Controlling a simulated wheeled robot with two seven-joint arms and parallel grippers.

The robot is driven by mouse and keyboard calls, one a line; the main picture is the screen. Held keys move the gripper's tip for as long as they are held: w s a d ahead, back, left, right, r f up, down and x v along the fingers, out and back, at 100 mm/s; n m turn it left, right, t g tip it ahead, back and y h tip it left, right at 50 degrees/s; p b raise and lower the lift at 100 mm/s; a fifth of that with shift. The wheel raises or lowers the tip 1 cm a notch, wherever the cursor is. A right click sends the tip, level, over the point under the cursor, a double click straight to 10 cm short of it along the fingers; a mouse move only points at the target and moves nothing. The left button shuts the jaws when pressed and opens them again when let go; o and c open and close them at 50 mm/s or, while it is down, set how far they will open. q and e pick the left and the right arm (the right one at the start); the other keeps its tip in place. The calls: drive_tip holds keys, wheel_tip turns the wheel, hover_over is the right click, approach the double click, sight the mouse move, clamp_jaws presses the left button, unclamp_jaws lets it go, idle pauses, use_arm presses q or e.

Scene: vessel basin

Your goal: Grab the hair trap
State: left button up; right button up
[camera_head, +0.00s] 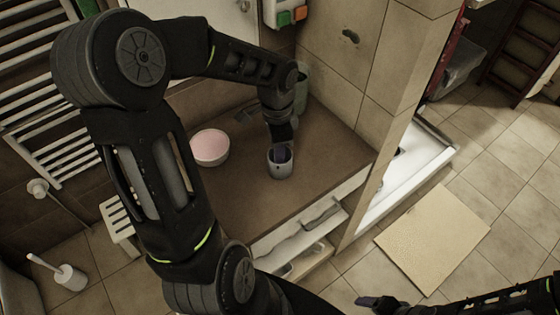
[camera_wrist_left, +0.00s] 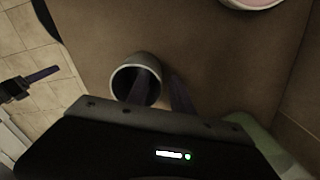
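A pale grey cup (camera_head: 279,168) stands upright on the brown counter, and it also shows in the left wrist view (camera_wrist_left: 128,78). I cannot make out a separate hair trap; whether the cup is it, or holds it, I cannot tell. My left gripper (camera_head: 281,152) points down at the cup's mouth. In the left wrist view my left gripper (camera_wrist_left: 164,88) has its fingers apart, one over or in the mouth and the other outside, to the right. Contact is unclear. My right gripper (camera_head: 372,302) is low over the floor, away from the counter.
A pink bowl (camera_head: 210,147) stands on the counter (camera_head: 240,205) left of the cup. A tiled wall (camera_head: 345,60) rises behind and to the right. A pale mat (camera_head: 432,238) lies on the floor. An open drawer (camera_head: 300,228) shows below the counter's front edge.

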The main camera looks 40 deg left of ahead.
use_arm(q)
drive_tip(key=shift+f, duration=0.55)
drive_tip(key=shift+c, duration=0.5)
clamp_jaws()
idle(0.9)
